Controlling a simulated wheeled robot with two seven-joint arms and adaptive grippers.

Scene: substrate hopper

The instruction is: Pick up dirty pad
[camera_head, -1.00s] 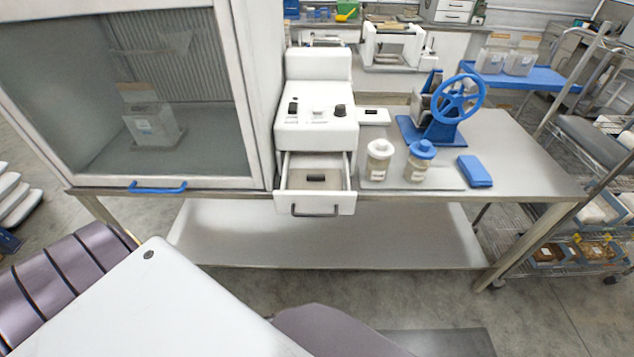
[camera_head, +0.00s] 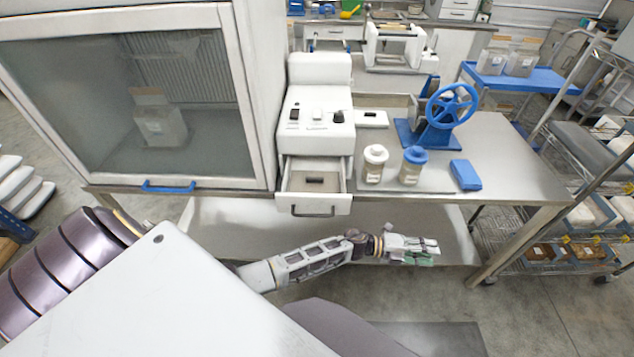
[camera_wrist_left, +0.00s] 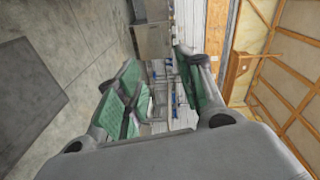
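No thing is clearly recognisable as a dirty pad. A small dark piece (camera_head: 315,180) lies in the open drawer (camera_head: 313,210) of the white device (camera_head: 316,122). A flat white block with a dark top mark (camera_head: 371,118) lies beside the device; I cannot tell whether either is the pad. My left gripper (camera_head: 430,251) is in front of the table, below the tabletop edge and right of the drawer. In the left wrist view its green-padded fingers (camera_wrist_left: 160,78) are apart with nothing between them. My right gripper is not in view.
A white-lidded jar (camera_head: 374,165), a blue-lidded jar (camera_head: 413,166), a blue box (camera_head: 466,175) and a blue handwheel press (camera_head: 440,115) stand on the table (camera_head: 515,160). A glass-fronted cabinet (camera_head: 125,110) is at left. Wire shelving (camera_head: 560,225) is at right.

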